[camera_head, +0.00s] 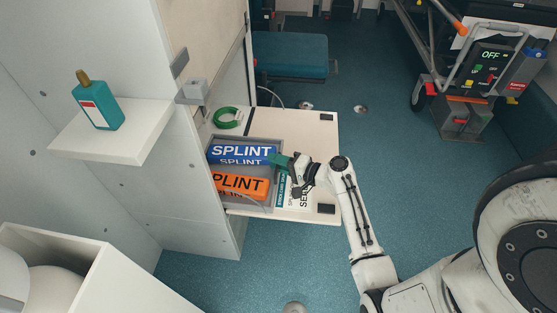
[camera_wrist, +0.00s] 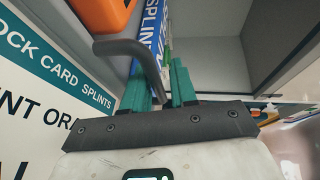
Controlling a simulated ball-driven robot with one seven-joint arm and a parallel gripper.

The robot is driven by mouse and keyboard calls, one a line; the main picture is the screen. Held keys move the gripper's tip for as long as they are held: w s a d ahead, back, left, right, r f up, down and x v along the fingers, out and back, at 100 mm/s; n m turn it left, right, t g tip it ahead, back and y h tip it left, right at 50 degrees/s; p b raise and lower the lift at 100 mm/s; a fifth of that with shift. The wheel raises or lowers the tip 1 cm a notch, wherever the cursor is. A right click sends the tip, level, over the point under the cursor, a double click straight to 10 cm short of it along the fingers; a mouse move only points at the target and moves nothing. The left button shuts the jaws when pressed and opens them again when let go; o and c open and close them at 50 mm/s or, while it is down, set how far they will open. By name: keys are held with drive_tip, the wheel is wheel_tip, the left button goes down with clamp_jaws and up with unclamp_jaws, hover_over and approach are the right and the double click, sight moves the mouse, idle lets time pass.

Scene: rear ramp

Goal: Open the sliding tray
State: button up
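The sliding tray is a grey open bin (camera_head: 273,195) at the cabinet opening, over a cream board. It holds a blue splint pack (camera_head: 240,153) and an orange splint pack (camera_head: 240,185). My gripper (camera_head: 280,160) is at the tray's right-hand front side. In the wrist view, a dark grey bent handle (camera_wrist: 128,47) runs down between my two green fingers (camera_wrist: 161,88). The fingers are a narrow gap apart, about the bar's width, and seem closed on it. The exact contact is partly hidden. In the head view my gripper covers the handle.
The cream board (camera_head: 283,122) juts from the cabinet with a coiled green hose (camera_head: 228,118) and a printed stock card (camera_head: 300,195). A teal bottle (camera_head: 99,107) stands on a white wall shelf (camera_head: 120,140). A stretcher (camera_head: 470,75) is at back right. The blue floor (camera_head: 395,150) between is clear.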

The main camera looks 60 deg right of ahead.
drive_tip(key=s+p, duration=0.1)
drive_tip(key=s, duration=0.2)
drive_tip(key=s+r, duration=0.1)
drive_tip(key=s, duration=0.3)
drive_tip(key=s+r+p, duration=0.1)
drive_tip(key=s, duration=0.2)
drive_tip(key=shift+s+a+r+p, duration=0.1)
drive_tip(key=shift+s+a+p, duration=0.1)
drive_tip(key=shift+a+p, duration=0.15)
drive_tip(key=shift+s, duration=0.15)
